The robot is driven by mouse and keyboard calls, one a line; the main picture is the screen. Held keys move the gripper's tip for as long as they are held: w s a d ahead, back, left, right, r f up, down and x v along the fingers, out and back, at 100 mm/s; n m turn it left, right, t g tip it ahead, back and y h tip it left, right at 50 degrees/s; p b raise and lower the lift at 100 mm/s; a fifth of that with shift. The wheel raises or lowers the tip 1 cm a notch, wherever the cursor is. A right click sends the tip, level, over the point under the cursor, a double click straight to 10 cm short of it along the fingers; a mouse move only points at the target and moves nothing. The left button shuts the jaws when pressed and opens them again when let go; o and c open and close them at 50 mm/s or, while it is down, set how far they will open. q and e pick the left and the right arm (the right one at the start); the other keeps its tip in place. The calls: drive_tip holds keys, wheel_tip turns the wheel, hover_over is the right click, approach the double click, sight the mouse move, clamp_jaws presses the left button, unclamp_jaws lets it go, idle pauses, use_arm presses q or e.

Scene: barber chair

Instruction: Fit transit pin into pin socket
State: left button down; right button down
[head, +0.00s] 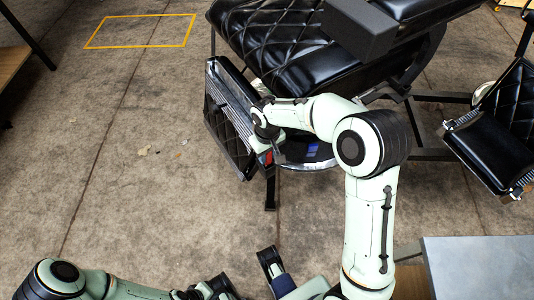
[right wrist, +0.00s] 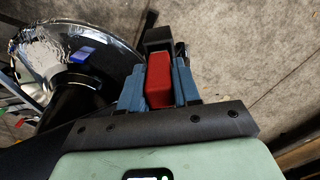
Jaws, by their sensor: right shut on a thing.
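My right gripper (head: 268,157) is low beside the tilted black footrest of the barber chair. In the right wrist view, its blue fingers (right wrist: 160,88) are shut on a red block (right wrist: 159,80), which looks like the transit pin's grip. A dark block (right wrist: 158,38) shows just beyond the red one; I cannot tell whether they touch. The pin's shaft and the pin socket cannot be made out. My left arm is at the bottom of the head view, with what looks like its gripper (head: 274,268) near the bottom edge; its jaw state is unclear.
The black quilted chair (head: 290,55) stands over a round shiny base (right wrist: 112,48), which bears a small blue item (right wrist: 82,53). The footrest (head: 228,125) is close to my right gripper. A grey tabletop (head: 480,265) is at lower right. Floor at left is mostly clear, with a yellow outline.

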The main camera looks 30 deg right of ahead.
drive_tip(key=shift+f, duration=0.15)
drive_tip(key=c, duration=0.8)
unclamp_jaws()
use_arm(q)
drive_tip(key=shift+w+f, duration=0.1)
drive_tip(key=shift+w, duration=0.05)
use_arm(e)
drive_tip(key=shift+r, duration=0.4)
wheel_tip(320, 180, up, 12)
drive_tip(key=p, duration=0.2)
drive_tip(key=shift+f+p, duration=0.15)
drive_tip(key=shift+p, duration=0.15)
use_arm(q)
drive_tip(key=shift+s+d+r+g, duration=0.1)
drive_tip(key=shift+s+r+g, duration=0.05)
drive_tip(key=shift+s+r, duration=0.4)
drive_tip(key=shift+s+d+r+g, duration=0.15)
drive_tip(key=shift+s+r, duration=0.15)
drive_tip(key=shift+r, duration=0.4)
drive_tip(key=shift+a, duration=0.1)
